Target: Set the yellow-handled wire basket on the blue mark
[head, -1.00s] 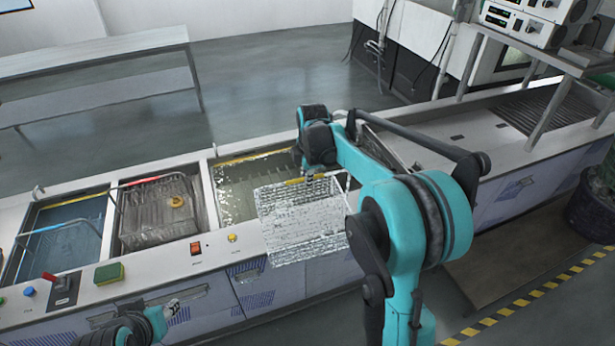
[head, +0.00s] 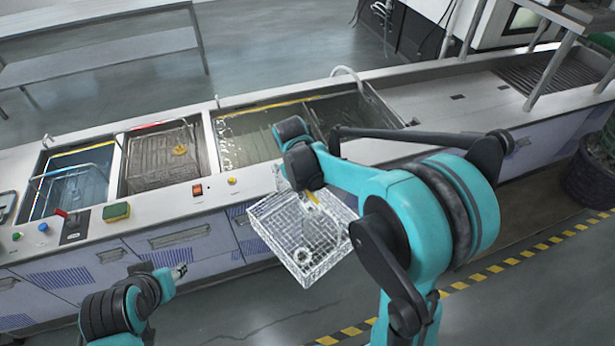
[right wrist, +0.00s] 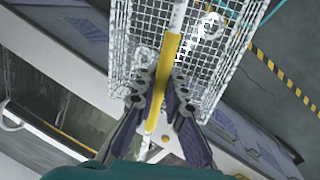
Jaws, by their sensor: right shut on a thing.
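The wire basket (head: 300,235) is a white mesh box. It hangs in the air in front of the counter's front edge, tilted in the picture. Its yellow handle (right wrist: 171,50) runs between the fingers of my right gripper (right wrist: 163,88), which is shut on it. In the head view the right wrist hides most of the grip. A small pale round thing (head: 303,255) shows at the basket. My left gripper (head: 180,271) is low at the left, apart from the basket; its jaws are too small to read. I see no blue mark.
The counter holds a blue-liquid tank (head: 38,200), a tank with another basket (head: 150,165), and a long water tank (head: 225,150). A sponge (head: 116,212) and switches lie along its front. Bare counter (head: 430,105) lies right of the tanks. A striped floor line (head: 500,267) runs at the right.

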